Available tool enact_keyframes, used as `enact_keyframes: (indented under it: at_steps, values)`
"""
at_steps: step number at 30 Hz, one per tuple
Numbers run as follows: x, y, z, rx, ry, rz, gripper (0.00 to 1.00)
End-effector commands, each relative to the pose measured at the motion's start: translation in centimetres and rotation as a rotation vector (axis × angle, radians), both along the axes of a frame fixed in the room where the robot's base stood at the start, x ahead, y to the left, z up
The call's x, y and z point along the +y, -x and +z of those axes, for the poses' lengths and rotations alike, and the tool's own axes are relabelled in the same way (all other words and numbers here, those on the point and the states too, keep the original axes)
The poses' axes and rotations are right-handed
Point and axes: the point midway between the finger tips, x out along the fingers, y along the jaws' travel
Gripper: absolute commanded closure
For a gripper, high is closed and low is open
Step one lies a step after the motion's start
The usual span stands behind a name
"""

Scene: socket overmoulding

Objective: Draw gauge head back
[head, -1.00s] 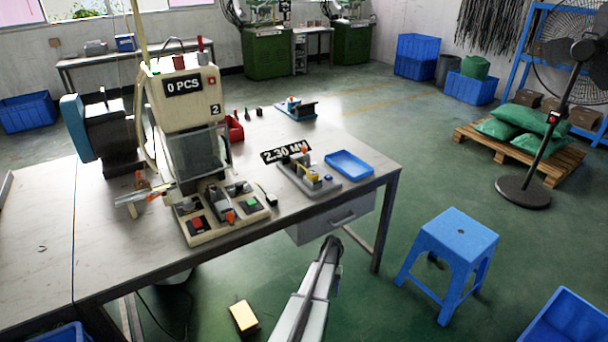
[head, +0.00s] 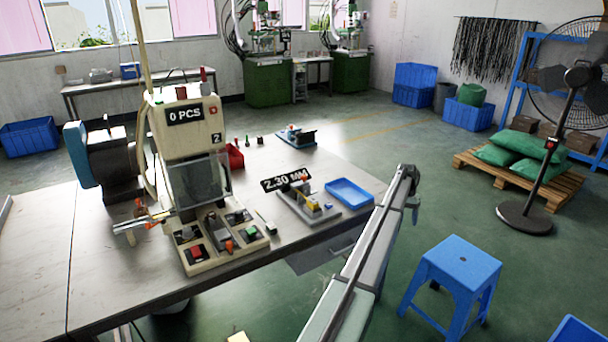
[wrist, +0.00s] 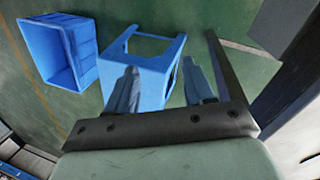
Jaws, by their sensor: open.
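The gauge (head: 318,210) stands on the table near its front right corner, a small grey fixture with yellow, orange and blue parts. A black "2.30 MM" readout (head: 286,180) is at its back left. Its head is too small to make out clearly. My gripper (wrist: 160,90) shows in the wrist view with its two fingers apart and nothing between them. In the head view my arm rises past the table's right edge, right of the gauge and apart from it. The gauge is not seen in the wrist view.
A blue tray (head: 349,192) lies beside the gauge, between it and my arm. The moulding press (head: 185,130) stands to the left. A blue stool (head: 456,262) is on the floor at right; it also shows beyond my fingers in the wrist view (wrist: 150,72), beside a blue crate (wrist: 62,48).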

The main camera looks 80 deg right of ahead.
Motion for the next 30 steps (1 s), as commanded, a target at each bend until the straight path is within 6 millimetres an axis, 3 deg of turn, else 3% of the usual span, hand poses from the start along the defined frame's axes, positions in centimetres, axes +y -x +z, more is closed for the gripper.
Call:
enact_keyframes:
  at_steps: [1, 4, 7, 11, 18, 21, 24, 27, 30]
  values:
    - [-0.8, -0.5, 2.3, 0.001, 0.019, 0.013, 0.48]
    - [-2.1, -2.5, 6.3, -0.006, 0.045, 0.073, 0.48]
    - [-3.5, -6.4, 10.3, -0.03, 0.059, 0.192, 0.48]
    - [-5.0, -13.9, 14.7, -0.076, 0.059, 0.431, 0.48]
    - [-5.5, -29.8, 21.6, -0.171, 0.04, 0.946, 0.48]
    - [-4.9, -35.6, 24.0, -0.204, 0.033, 1.142, 0.48]
    - [-4.3, -40.1, 26.0, -0.227, 0.027, 1.299, 0.48]
    - [-3.7, -43.0, 27.3, -0.243, 0.024, 1.405, 0.48]
    - [-3.3, -44.5, 27.9, -0.251, 0.021, 1.463, 0.48]
